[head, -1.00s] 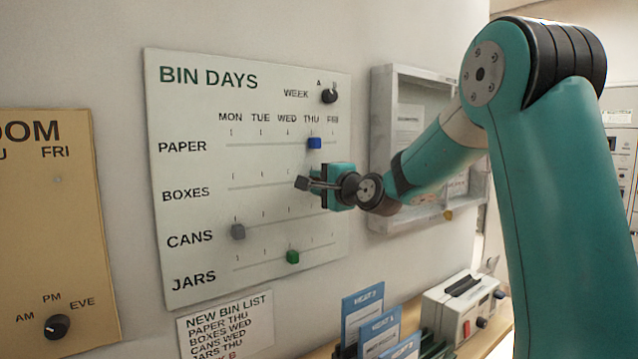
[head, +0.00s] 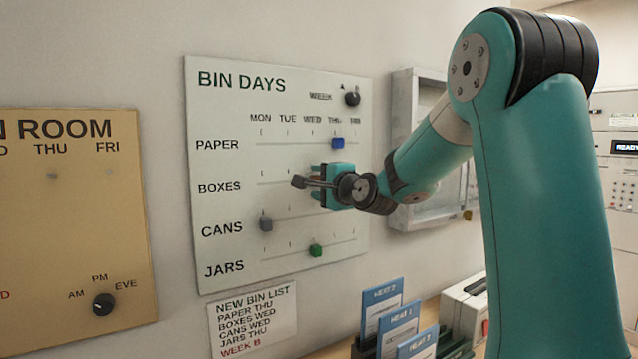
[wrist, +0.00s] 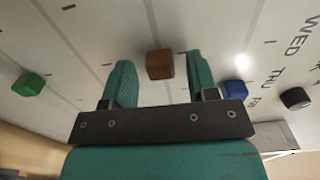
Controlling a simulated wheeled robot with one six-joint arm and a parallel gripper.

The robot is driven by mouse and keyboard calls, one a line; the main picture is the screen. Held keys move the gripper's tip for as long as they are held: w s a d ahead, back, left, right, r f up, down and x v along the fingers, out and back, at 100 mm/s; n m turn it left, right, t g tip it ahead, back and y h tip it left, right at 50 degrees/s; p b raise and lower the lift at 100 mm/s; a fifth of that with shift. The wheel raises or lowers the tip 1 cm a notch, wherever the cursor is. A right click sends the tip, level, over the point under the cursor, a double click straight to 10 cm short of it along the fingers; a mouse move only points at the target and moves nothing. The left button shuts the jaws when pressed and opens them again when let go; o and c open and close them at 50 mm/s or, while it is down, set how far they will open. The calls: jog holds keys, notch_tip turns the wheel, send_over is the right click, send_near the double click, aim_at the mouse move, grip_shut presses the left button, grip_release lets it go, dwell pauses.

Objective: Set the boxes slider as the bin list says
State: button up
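The bin days board (head: 225,110) hangs on the wall with rows PAPER, BOXES, CANS and JARS. The brown boxes slider knob (wrist: 160,64) lies between my gripper's fingers in the wrist view, with a gap at each side. The new bin list (head: 252,318) reads PAPER THU, BOXES WED, CANS WED, JARS THU, WEEK B.
The blue paper knob (head: 338,143) is above my gripper, the grey cans knob (head: 265,224) and green jars knob (head: 316,250) below. A black week dial (head: 352,98) is at top right. A tan board (head: 75,220) hangs left; blue cards (head: 381,309) stand below right.

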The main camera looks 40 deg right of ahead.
jog(key=shift+s, duration=0.1)
jog(key=s+a+b, duration=0.2)
jog(key=s+b, duration=0.3)
jog(key=s, duration=1.2)
jog(key=shift+b, duration=0.3)
jog(key=shift+a, duration=0.1)
jog(key=a+f+n+g+y, duration=0.4)
jog(key=a+f+n, duration=0.2)
jog(key=a, duration=0.3)
jog(key=a+f+n+g+y, duration=0.35)
jog(key=a+f+n, duration=0.25)
jog(key=a, duration=0.4)
jog(key=s+a+f+n+g, duration=0.5)
jog(key=s+n, duration=0.2)
jog(key=s+a+f+n+g+h, duration=0.1)
jog(key=s+a+f+n+g, duration=0.4)
jog(key=s+a+n, duration=0.1)
jog(key=shift+s+n, duration=0.8)
jog(key=shift+s, duration=0.3)
